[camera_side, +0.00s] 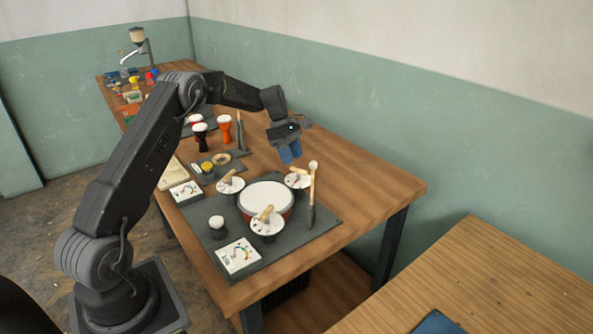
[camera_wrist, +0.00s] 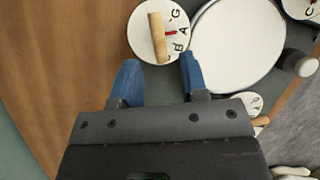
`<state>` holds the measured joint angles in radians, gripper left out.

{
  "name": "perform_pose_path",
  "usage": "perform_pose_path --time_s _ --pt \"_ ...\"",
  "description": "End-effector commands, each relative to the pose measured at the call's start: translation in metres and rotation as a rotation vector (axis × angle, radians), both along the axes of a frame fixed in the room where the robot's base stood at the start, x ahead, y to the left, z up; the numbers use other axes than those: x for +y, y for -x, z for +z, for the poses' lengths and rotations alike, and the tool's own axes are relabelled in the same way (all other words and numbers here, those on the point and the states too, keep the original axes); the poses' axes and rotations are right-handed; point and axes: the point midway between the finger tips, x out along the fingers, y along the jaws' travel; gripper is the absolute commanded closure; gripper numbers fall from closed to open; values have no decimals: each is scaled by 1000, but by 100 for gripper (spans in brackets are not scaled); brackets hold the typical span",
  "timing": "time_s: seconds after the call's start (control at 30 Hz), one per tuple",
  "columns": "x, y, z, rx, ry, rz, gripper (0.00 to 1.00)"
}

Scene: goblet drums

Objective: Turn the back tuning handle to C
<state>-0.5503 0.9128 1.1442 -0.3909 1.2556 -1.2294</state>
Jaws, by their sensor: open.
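A round white dial with letters and a wooden handle (camera_wrist: 158,38) shows at the top of the wrist view, beside the drum (camera_wrist: 237,45). I can read G, A, B and C on its right side. A red mark beside the handle points toward A. In the side view this is the back dial (camera_side: 298,182), with the drum (camera_side: 265,196) in front of it. My gripper (camera_wrist: 160,72) is open and empty, its blue fingers just short of the dial in the wrist view. In the side view my gripper (camera_side: 290,158) hangs above the back dial, apart from it.
Two more dials with wooden handles stand around the drum, a left one (camera_side: 230,185) and a front one (camera_side: 267,224). A mallet (camera_side: 312,195) stands upright right of the back dial. A small dark knob (camera_side: 217,227) and a chart card (camera_side: 238,257) are in front. Goblet drums (camera_side: 224,128) stand farther back.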

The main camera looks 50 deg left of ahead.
Motion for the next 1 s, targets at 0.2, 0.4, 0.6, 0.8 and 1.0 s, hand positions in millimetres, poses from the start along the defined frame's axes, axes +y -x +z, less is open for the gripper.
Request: perform_pose_path --time_s 0.2,0.4,0.6,0.8,1.0 --pt "-15 -3 -34 1 2 -2 60" --pt "-20 -4 -47 0 0 -1 60" --pt "-20 -4 -49 -1 0 -1 60" --pt "-20 -4 -48 -1 0 -1 69" --pt "-20 -4 -48 -1 0 -1 88"
